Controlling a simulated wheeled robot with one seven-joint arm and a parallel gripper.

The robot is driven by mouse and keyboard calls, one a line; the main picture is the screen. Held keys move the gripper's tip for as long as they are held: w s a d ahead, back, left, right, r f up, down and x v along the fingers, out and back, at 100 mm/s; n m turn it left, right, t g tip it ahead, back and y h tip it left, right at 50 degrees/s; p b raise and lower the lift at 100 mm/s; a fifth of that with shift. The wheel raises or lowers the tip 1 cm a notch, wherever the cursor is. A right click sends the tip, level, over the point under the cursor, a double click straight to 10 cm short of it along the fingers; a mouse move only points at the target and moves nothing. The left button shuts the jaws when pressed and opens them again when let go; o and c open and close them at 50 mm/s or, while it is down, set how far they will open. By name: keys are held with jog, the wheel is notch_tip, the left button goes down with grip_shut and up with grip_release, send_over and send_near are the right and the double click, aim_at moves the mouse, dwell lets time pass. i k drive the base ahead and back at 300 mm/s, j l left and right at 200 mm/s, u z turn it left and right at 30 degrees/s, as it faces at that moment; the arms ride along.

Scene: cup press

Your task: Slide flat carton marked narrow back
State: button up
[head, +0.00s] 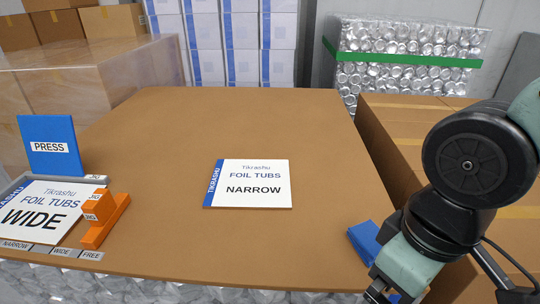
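The flat carton marked NARROW (249,184) lies flat near the middle of the brown table (240,115). It is white with a blue left edge and reads "Tikrashu FOIL TUBS NARROW". My gripper (372,268) is at the lower right, well to the right of the carton and apart from it. Blue parts show there, but the fingertips are partly hidden by my arm and cut off by the frame, so I cannot tell whether it is open or shut.
A carton marked WIDE (45,212) lies at the left in a grey frame with labels NARROW, WIDE and FREE along its front. An orange jig (105,222) stands beside it. A blue PRESS block (50,146) stands behind. The table around the NARROW carton is clear.

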aim_at(235, 184)
jog(key=i+j, duration=0.1)
jog(key=j, duration=0.25)
jog(key=i+j, duration=0.1)
jog(key=j, duration=0.3)
jog(key=i+j, duration=0.1)
jog(key=j, duration=0.25)
jog(key=i+j, duration=0.1)
jog(key=j, duration=0.3)
